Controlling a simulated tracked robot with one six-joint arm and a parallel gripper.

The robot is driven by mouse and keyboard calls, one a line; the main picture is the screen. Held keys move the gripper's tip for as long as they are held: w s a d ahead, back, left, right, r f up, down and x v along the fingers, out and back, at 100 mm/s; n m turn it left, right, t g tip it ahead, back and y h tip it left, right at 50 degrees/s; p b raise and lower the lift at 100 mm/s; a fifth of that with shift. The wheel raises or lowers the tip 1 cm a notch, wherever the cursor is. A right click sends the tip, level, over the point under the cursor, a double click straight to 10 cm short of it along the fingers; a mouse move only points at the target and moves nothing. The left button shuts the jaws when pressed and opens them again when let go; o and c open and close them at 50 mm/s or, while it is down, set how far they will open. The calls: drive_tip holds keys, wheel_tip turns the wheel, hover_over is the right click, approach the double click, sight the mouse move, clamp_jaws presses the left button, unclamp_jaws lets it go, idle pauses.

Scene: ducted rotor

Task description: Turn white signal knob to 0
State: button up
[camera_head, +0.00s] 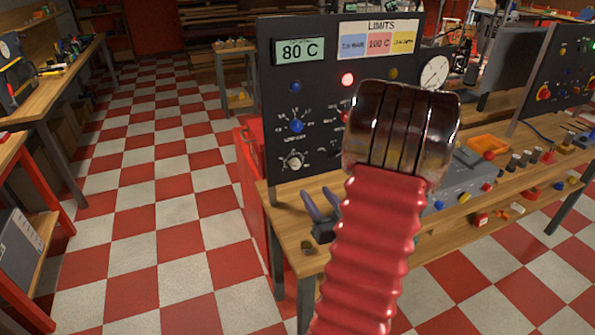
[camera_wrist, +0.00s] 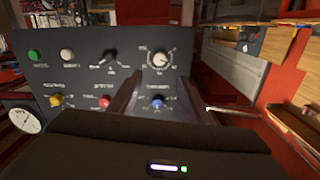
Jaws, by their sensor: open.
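The white signal knob (camera_head: 293,160) sits at the lower left of a black upright panel (camera_head: 318,165), below a blue knob (camera_head: 296,126). In the wrist view the panel looks upside down, with the white knob (camera_wrist: 161,58) above the blue one (camera_wrist: 157,103). A ring of pale marks surrounds the white knob; its numbers and pointer are too small to read surely. My gripper (camera_head: 320,193) is open, below and in front of the knob, apart from it. In the wrist view my gripper's (camera_wrist: 159,77) two dark fingers point toward the white knob, with nothing between them.
A red knob (camera_wrist: 104,102) and a yellow knob (camera_wrist: 56,100) share the panel. A display (camera_head: 300,51) reads 80 C, beside a LIMITS card (camera_head: 378,42). A wooden bench (camera_head: 290,225) lies below. A grey box (camera_head: 462,180) stands right of my red arm, which hides part of the panel.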

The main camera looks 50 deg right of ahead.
sight(296, 166)
drive_tip(key=shift+w, duration=0.15)
drive_tip(key=x, duration=1.3)
drive_tip(key=shift+w+d, duration=0.15)
drive_tip(key=shift+w, duration=0.05)
drive_tip(key=shift+c, duration=0.3)
